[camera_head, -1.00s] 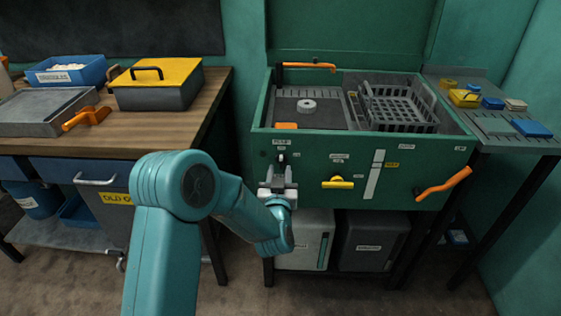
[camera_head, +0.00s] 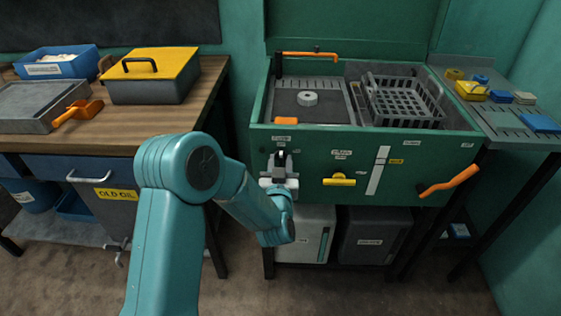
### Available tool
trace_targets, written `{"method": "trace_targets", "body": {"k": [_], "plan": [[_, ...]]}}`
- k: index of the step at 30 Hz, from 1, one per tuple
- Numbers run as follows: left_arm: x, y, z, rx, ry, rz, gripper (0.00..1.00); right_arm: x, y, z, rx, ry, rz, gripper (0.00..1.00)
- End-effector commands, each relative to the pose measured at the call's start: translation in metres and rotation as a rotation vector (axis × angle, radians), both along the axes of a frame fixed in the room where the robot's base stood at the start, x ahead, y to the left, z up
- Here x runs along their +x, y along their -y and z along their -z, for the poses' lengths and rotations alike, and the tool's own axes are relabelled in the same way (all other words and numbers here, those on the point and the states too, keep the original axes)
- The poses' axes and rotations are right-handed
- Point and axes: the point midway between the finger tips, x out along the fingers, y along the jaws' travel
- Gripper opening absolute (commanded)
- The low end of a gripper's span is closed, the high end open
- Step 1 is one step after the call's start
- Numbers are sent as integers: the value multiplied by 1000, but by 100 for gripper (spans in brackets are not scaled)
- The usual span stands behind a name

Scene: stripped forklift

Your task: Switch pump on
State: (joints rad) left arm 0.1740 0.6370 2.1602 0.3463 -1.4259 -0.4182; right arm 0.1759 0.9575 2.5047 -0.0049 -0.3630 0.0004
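The green parts washer tank (camera_head: 455,165) stands at centre with its lid up. On the left of its front panel is a small label that seems to read pump (camera_head: 283,138). Just below the label is a small dark pump switch (camera_head: 281,153), mostly hidden by my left gripper. My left gripper (camera_head: 280,163) is right in front of the switch, its fingers pointing at the panel. Whether it touches the switch, and how far the fingers are apart, is too small to tell. My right gripper is not in view.
A yellow handle (camera_head: 340,180) and an orange lever (camera_head: 449,181) stick out of the panel to the right. A wooden workbench (camera_head: 110,138) with a yellow-lidded box (camera_head: 152,75) stands at left. A grey side table (camera_head: 500,120) stands at right.

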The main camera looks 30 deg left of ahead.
Motion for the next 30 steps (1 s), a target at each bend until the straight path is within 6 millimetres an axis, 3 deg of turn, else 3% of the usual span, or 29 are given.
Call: {"method": "trace_targets", "body": {"k": [4,7,20,30], "plan": [[0,0,0,0,0,0,33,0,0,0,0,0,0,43],[0,0,0,0,0,0,0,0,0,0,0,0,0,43],[2,-1,0,39,-21,0,0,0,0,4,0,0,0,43],[3,-1,1,243,-144,-2,0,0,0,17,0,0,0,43]]}}
